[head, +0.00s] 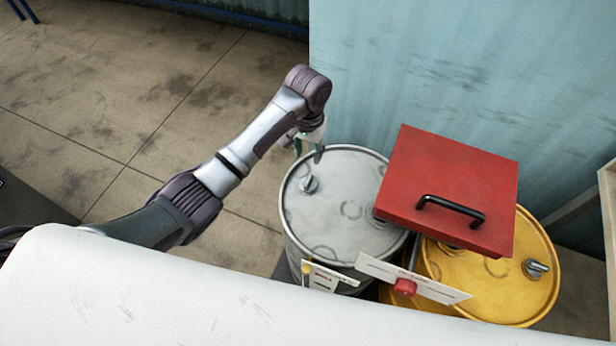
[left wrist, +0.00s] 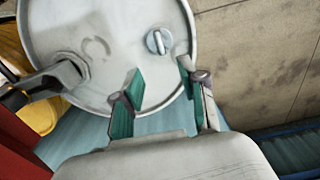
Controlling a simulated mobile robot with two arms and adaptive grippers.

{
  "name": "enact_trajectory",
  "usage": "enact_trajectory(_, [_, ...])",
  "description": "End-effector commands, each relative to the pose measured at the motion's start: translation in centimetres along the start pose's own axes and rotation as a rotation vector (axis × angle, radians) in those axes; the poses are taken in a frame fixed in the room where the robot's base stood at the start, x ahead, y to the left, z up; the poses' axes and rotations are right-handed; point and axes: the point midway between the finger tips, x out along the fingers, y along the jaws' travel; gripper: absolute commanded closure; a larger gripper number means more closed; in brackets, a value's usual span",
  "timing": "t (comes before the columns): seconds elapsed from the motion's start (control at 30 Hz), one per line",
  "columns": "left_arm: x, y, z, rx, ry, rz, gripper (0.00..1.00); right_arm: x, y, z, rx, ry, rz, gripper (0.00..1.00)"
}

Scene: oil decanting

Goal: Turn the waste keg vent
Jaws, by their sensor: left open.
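A grey drum (head: 335,215) stands at the centre of the head view, with a small grey vent knob (head: 308,184) near the left of its lid. The lid also shows in the left wrist view (left wrist: 90,25), with the knob (left wrist: 158,41) right of its middle. A yellow drum (head: 515,285) stands to the right with a similar knob (head: 536,268). I cannot read which drum is the waste keg. My left gripper (head: 312,150) is open and empty at the grey drum's far-left rim. Its green fingertips (left wrist: 160,76) are apart, and the knob lies beyond them, untouched. My right gripper is out of view.
A red box-like lid with a black handle (head: 450,207) sits over the yellow drum and beside the grey one. White label plates (head: 330,277) and a red knob (head: 405,287) are at the front. A blue corrugated wall (head: 460,70) stands behind. Floor at left is clear.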

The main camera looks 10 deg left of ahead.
Motion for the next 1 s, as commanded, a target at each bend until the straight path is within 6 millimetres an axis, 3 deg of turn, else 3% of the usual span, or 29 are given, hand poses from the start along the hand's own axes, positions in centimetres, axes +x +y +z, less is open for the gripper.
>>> enact_trajectory(0.4, [8.5,0.1,0.1,0.000,-0.003,0.001,0.58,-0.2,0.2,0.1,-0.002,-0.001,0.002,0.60])
enact_trajectory(0.6, [11.6,0.1,0.1,0.001,-0.001,0.001,0.58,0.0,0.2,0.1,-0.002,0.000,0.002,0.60])
enact_trajectory(1.0, [12.9,0.1,0.0,0.001,0.002,0.001,0.58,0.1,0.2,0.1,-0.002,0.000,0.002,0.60])
